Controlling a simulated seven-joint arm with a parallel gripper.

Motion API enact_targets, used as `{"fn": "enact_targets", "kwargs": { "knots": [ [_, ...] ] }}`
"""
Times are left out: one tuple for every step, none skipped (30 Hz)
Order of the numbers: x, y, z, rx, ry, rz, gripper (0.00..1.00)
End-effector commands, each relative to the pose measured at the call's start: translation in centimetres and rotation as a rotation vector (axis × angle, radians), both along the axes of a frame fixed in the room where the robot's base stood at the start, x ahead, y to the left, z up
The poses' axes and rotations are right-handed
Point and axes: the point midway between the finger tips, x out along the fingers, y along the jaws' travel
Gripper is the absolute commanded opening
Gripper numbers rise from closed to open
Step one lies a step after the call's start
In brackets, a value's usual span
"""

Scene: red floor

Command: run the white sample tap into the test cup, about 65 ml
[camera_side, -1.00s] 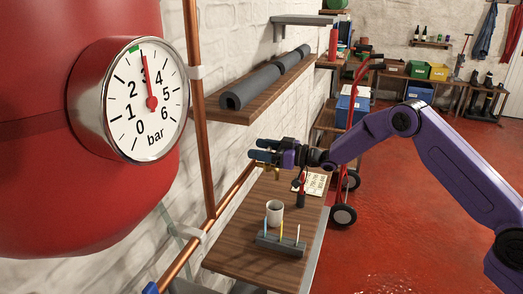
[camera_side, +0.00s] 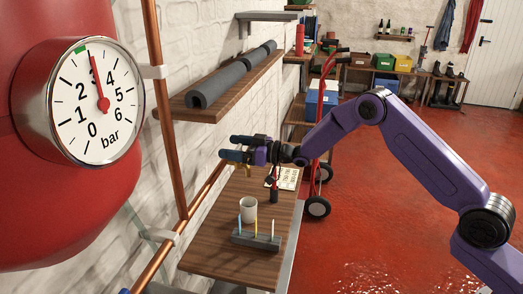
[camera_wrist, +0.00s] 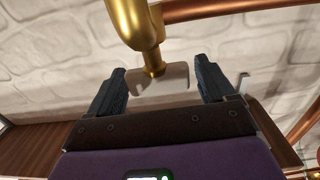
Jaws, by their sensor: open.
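The white tap handle (camera_wrist: 178,80) shows as a pale flat piece on a brass stem in the wrist view, with the brass tap body (camera_wrist: 140,22) above it. My gripper (camera_wrist: 160,86) is open, with one finger on each side of the handle and a gap at both sides. In the side view my gripper (camera_side: 237,148) is at the wall pipe, above the bench; it hides most of the tap. A pale cup (camera_side: 248,210) stands upright on the wooden bench (camera_side: 205,253), lower than my gripper. Its contents cannot be seen.
A grey rack (camera_side: 256,240) with blue, yellow and white sticks stands in front of the cup. A printed card (camera_side: 287,178) lies farther back. Copper pipes (camera_side: 170,120) run along the wall. A shelf (camera_side: 215,98) with grey pipe insulation is above. A red tank gauge (camera_side: 90,100) reads about 3 bar.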

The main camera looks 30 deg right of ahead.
Motion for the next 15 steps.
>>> {"fn": "enact_targets", "kwargs": {
  "knots": [
    [-0.3, -0.4, 0.0, -0.001, 0.002, -0.001, 0.83],
    [-0.6, -0.7, 0.0, -0.001, 0.002, -0.001, 0.83],
    [-1.0, -1.0, 0.1, -0.001, 0.001, -0.001, 0.83],
    [-1.3, -1.3, 0.0, -0.001, 0.002, -0.001, 0.83],
    [-1.6, -1.6, 0.0, -0.001, 0.002, -0.002, 0.83],
    [-2.1, -2.1, 0.1, 0.000, 0.001, -0.002, 0.83],
    [-2.5, -2.5, 0.0, -0.001, 0.002, -0.002, 0.83],
    [-2.9, -2.8, 0.0, -0.001, 0.002, -0.001, 0.83],
    [-3.4, -3.3, 0.0, -0.001, 0.002, -0.002, 0.83],
    [-3.7, -3.7, 0.1, 0.000, 0.001, -0.002, 0.83],
    [-4.1, -4.1, 0.0, 0.001, 0.002, -0.003, 0.83],
    [-4.6, -4.6, 0.0, -0.001, 0.002, -0.003, 0.83],
    [-5.0, -5.0, 0.0, -0.001, 0.001, -0.003, 0.83],
    [-5.4, -5.4, 0.0, 0.000, 0.001, -0.003, 0.83],
    [-6.0, -5.9, 0.0, 0.000, 0.003, -0.003, 0.83]
  ]
}}
